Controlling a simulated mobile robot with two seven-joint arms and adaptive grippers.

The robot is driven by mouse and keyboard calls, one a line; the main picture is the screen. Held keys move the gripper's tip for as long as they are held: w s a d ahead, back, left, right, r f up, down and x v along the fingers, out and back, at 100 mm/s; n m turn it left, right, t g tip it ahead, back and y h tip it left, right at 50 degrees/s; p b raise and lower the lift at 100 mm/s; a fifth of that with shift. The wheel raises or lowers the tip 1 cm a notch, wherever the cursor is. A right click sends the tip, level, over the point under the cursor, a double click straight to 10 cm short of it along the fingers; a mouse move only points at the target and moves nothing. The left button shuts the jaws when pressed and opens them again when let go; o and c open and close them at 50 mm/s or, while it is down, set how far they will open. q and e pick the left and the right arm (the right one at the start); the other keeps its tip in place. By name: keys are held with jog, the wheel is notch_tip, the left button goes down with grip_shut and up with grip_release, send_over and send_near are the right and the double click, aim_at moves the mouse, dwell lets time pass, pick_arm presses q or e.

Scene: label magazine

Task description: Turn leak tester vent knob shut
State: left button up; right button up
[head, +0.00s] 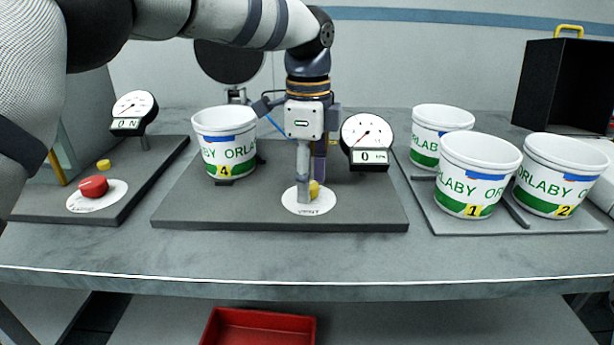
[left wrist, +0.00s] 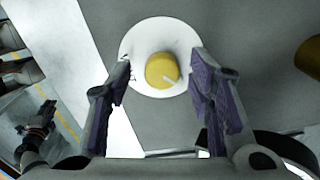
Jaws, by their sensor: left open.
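The yellow vent knob (head: 314,189) sits on a round white disc (head: 300,206) marked "VENT" on the dark middle board. My left gripper (head: 311,190) points down over the disc, and one finger partly hides the knob in the head view.
A tub marked 4 (head: 229,150) stands left of my gripper, and a gauge (head: 367,140) stands right. Several tubs, including tub 1 (head: 478,180), stand on the right tray (head: 425,205). A red knob (head: 94,186) is on the left board. A red bin (head: 258,326) is below the bench.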

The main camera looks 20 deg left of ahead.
pick_arm(q)
jog(key=shift+f, duration=0.25)
grip_shut()
pick_arm(e)
jog(key=shift+w, duration=0.15)
pick_arm(q)
jog(key=n, duration=0.3)
jog(key=shift+r+p, duration=0.1)
jog(key=shift+p, duration=0.2)
jog(key=n, duration=0.4)
jog(key=shift+n, duration=0.3)
jog(key=n, duration=0.4)
jog(key=shift+n, duration=0.3)
jog(key=n, duration=0.4)
jog(key=shift+n+p, duration=0.3)
jog(key=shift+n, duration=0.1)
pick_arm(e)
jog(key=shift+w+r+t, duration=0.3)
jog(key=shift+w+r, duration=0.45)
